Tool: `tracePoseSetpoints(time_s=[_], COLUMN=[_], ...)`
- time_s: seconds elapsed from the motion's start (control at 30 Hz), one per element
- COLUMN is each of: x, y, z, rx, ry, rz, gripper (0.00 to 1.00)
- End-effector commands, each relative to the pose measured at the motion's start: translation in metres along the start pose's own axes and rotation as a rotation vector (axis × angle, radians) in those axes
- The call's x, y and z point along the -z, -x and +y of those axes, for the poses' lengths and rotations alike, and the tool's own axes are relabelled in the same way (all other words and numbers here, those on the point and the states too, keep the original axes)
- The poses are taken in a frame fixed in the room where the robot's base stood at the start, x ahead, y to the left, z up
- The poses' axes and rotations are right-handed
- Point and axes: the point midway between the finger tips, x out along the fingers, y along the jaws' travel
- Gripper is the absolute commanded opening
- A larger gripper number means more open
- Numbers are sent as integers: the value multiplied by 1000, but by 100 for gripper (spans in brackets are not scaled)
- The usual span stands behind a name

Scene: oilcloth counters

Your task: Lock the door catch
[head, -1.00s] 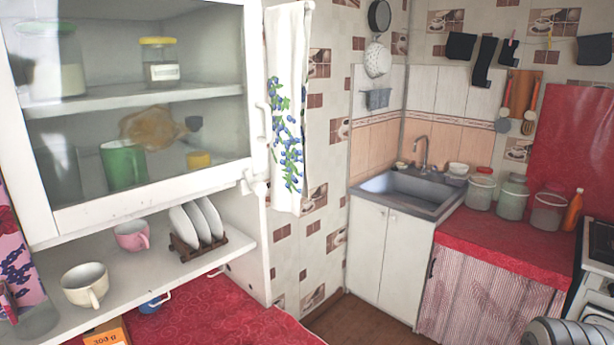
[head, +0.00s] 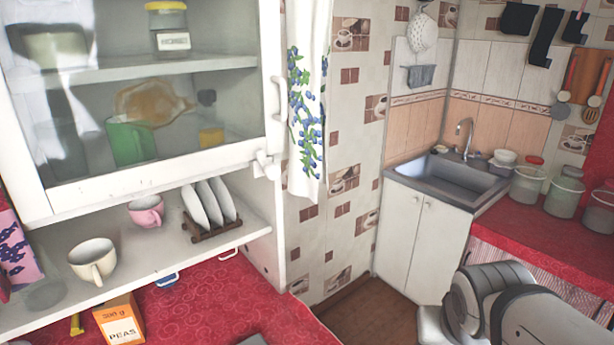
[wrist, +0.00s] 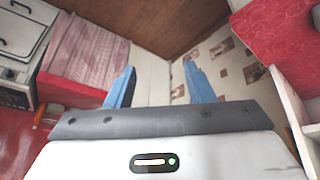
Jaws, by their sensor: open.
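The door catch (head: 265,166) is a small white piece at the lower right corner of the glass-fronted cabinet door (head: 160,188), below the door's white handle (head: 279,98). The door looks closed against its frame. From this distance I cannot tell how the catch is turned. My gripper (wrist: 160,82) shows in the wrist view with its two blue fingers spread and nothing between them. It points down over the floor, away from the cabinet. In the head view only my arm shows, at the lower right; the fingers are not visible there.
An open shelf under the door holds a cream cup (head: 92,260), a pink cup (head: 146,210) and plates in a rack (head: 212,228). Below is a red counter (head: 190,300) with a peas box (head: 120,322). A patterned towel (head: 305,120) hangs right of the door.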

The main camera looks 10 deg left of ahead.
Motion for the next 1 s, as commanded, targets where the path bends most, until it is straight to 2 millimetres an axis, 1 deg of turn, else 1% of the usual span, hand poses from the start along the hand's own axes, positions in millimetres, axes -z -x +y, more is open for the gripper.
tracePoseSetpoints(time_s=[0.03,0.07,0.1,0.17,0.2,0.27,0.3,0.37,0.4,0.43,0.47,0.5,0.6,0.63,0.7,0.8,0.87,1.0], x=[20,36,58,92,113,141,156,166,183,192,197,198,195,193,188,185,186,197], y=[-2,-2,1,6,13,24,33,42,60,71,80,89,110,115,124,130,130,126], z=[-3,-5,-9,-21,-32,-54,-73,-100,-119,-129,-142,-160,-196,-204,-218,-230,-236,-250], rx=[-13,-20,-25,-17,0,43,84,143,199,222,262,324,461,494,556,606,619,622], ry=[35,57,89,146,189,258,318,414,432,445,473,514,600,620,655,683,690,692], rz=[79,140,230,372,467,603,683,743,872,948,1000,1051,1141,1159,1190,1210,1214,1213], gripper=[48,48,48,48,48,48,48,48,48,48,48,48,48,48,48,48,48,48])
